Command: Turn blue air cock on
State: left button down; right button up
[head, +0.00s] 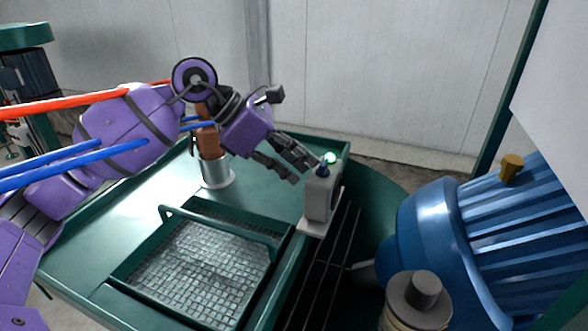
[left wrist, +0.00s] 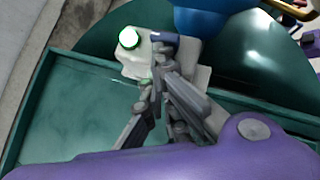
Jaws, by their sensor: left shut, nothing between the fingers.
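The blue air cock (head: 323,169) is a small dark blue knob on top of a pale grey box (head: 321,198) at the right edge of the green table. In the left wrist view the cock (left wrist: 165,38) shows just beyond my fingers. My left gripper (head: 302,169) is shut and empty, reaching down from the left close beside the cock. Its fingertips (left wrist: 158,84) also show in the left wrist view; I cannot tell whether they touch the box or the cock. A green-lit round button (head: 330,158) sits next to the cock. My right gripper is out of view.
A mesh-bottomed green tray (head: 165,215) with a handle lies on the green table (head: 100,240). A metal cylinder (head: 215,173) stands behind it. A large blue ribbed motor (head: 430,235) fills the right side. A pale wall (head: 380,70) closes the back.

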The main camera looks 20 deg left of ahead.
pick_arm(q)
jog(key=m+g+b, duration=0.1)
jog(key=m, duration=0.1)
jog(key=w+m+g, duration=0.1)
jog(key=shift+w+m+g+h+b, duration=0.3)
jog(key=shift+m+g+h+b, duration=0.1)
jog(key=shift+w+d, duration=0.1)
jog(key=shift+w, duration=0.05)
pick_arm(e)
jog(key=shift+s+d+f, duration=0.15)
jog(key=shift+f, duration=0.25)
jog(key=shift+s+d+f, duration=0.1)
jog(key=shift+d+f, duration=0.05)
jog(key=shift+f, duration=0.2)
pick_arm(q)
jog(key=shift+w+r, duration=0.1)
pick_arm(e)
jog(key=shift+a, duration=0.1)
pick_arm(q)
jog(key=shift+d, duration=0.1)
